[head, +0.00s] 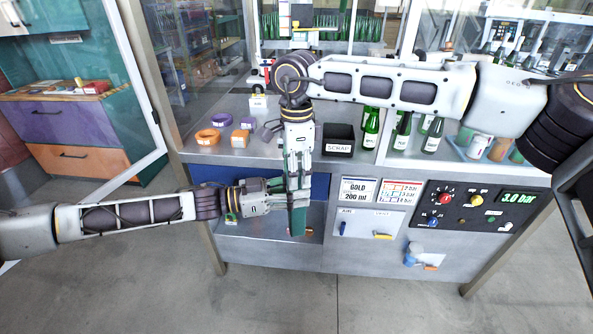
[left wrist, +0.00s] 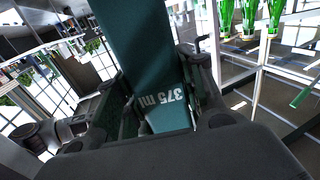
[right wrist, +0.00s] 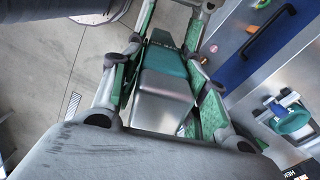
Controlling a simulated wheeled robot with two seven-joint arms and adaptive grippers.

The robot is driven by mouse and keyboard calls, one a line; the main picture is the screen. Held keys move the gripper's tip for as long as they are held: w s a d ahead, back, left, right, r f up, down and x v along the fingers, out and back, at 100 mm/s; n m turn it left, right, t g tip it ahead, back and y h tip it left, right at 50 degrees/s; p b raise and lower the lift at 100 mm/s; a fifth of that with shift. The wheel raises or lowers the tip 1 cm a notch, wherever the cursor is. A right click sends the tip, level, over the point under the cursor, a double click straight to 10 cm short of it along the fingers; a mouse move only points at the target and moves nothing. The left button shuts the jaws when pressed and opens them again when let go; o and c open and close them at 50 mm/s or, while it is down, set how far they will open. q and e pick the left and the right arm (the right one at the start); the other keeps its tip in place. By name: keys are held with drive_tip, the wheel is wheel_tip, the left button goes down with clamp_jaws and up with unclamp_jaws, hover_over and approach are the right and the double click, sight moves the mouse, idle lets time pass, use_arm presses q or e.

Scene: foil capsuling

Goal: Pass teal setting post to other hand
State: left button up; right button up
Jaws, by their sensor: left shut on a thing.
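The teal setting post (head: 298,222) is held in front of the bench, its lower end hanging below both grippers. My left gripper (head: 268,196) comes in from the left and is shut on it. In the left wrist view the post (left wrist: 140,50) shows a "375 ml" marking between the fingers. My right gripper (head: 298,178) points down from above, its fingers on either side of the post. In the right wrist view the post (right wrist: 165,62) lies between the green-padded fingers, which look spread; contact is hard to judge.
A black SCRAP bin (head: 338,140), an orange ring (head: 207,137) and green bottles (head: 371,128) stand on the bench top. The control panel (head: 455,205) is right of the grippers. The floor (head: 330,300) in front is clear.

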drive_tip(key=c, duration=0.7)
use_arm(q)
drive_tip(key=o, duration=1.3)
drive_tip(key=shift+a, duration=0.1)
drive_tip(key=shift+v, duration=5.85)
drive_tip(key=shift+w, duration=0.1)
